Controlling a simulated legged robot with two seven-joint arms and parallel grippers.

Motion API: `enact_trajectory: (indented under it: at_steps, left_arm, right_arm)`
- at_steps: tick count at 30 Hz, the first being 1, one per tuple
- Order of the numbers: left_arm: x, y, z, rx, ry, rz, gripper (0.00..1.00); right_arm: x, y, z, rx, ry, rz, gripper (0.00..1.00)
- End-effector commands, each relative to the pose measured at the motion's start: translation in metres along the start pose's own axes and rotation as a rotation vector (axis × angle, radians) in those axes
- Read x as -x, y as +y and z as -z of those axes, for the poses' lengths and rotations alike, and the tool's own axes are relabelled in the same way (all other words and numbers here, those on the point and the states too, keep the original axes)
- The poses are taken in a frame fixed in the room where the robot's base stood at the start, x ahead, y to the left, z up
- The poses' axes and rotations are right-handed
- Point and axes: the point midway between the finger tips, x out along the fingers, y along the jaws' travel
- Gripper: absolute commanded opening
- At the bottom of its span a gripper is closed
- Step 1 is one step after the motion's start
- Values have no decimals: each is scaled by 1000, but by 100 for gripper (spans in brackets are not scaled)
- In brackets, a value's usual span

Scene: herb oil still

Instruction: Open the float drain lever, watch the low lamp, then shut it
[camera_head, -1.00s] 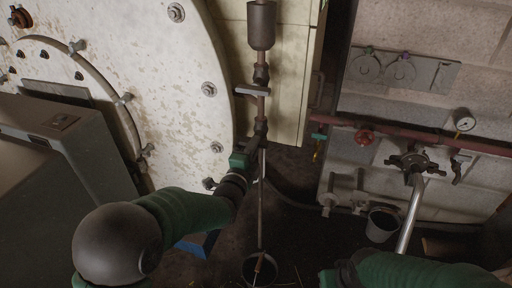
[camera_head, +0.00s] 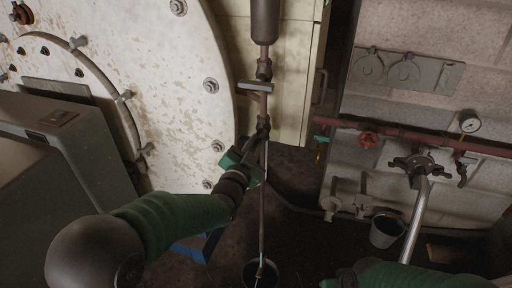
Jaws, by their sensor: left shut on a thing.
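A vertical float pipe with a dark cylinder (camera_head: 265,20) on top runs down the middle of the head view. A grey flat handle (camera_head: 255,88) sits across its upper valve. The float drain lever, largely hidden by my gripper, is at the lower valve (camera_head: 263,130). My left gripper (camera_head: 247,151) is shut on the drain lever, just left of the pipe. A thin drain tube (camera_head: 263,200) runs down to a dark bucket (camera_head: 249,274). I cannot tell which lamp is the low lamp.
A grey panel (camera_head: 435,76) with two round fittings is on the right wall. A grey bucket (camera_head: 385,230) stands on the floor. A large round pale vessel (camera_head: 180,90) fills the left.

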Motion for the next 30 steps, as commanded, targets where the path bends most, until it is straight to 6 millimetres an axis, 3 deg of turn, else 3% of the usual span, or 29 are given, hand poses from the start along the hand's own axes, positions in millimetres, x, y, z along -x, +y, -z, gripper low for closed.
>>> enact_trajectory:
  at_steps: [1, 15, 30]
  left_arm:
    - [1, 2, -12, 44, -21, -4, 0]
    - [1, 5, -10, 405, -21, -4, 0]
    - [1, 6, -8, 520, -20, -6, 0]
  right_arm:
    - [-4, 0, -1, 0, 0, 0, 34]
    - [-13, 0, -3, 0, 0, 0, 34]
    - [-15, 0, -4, 0, 0, 0, 34]
